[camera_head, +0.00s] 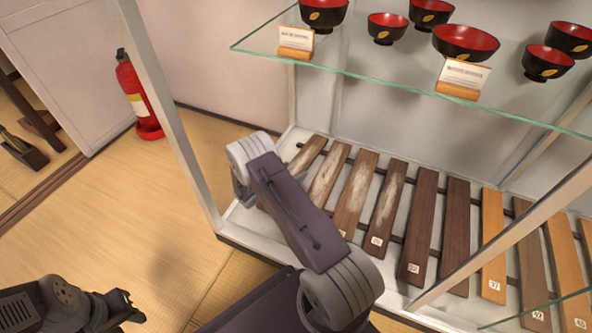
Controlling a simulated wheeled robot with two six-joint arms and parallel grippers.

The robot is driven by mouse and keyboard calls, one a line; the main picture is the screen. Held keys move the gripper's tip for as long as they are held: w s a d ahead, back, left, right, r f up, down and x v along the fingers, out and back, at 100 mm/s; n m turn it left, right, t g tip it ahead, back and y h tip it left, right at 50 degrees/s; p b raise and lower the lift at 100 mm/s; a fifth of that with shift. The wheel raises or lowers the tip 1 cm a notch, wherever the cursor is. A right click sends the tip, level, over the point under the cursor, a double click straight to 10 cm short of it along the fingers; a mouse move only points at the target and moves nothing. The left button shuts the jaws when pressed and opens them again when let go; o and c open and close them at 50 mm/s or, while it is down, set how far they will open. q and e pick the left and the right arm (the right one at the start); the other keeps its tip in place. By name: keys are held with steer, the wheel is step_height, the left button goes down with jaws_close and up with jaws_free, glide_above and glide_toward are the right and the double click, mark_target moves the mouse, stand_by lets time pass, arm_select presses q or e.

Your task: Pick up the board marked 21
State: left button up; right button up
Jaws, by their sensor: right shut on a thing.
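Several wooden boards with small number labels lie side by side, slanted, on dark rails in the bottom of the display case. The leftmost board (308,153) is mostly hidden behind my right arm, and no label on it shows. I cannot read a 21 on any board. My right gripper (240,190) is at the left end of the row, largely hidden by its own wrist. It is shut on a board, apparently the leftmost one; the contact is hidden. My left gripper (126,307) is low at the left, over the floor and away from the boards; its jaw opening is unclear.
A glass shelf (400,88) with red-and-black bowls (466,42) and label cards (463,78) overhangs the boards. White case posts (165,110) stand left and right. A red fire extinguisher (133,85) stands by the wall. The tatami floor (120,200) at left is clear.

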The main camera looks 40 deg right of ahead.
mark_target(293, 173)
steer(key=shift+r+p, duration=0.4)
steer(key=shift+p, duration=0.05)
steer(key=shift+c, duration=1.1)
step_height(293, 173, up, 5)
steer(key=p, duration=0.4)
steer(key=shift+s+f, duration=0.1)
steer(key=shift+f, duration=0.1)
jaws_close()
steer(key=s+r+p, duration=0.5)
steer(key=s+p, duration=0.3)
steer(key=s, duration=0.3)
steer(key=shift+s+a+r, duration=0.15)
steer(key=shift+s+r, duration=0.1)
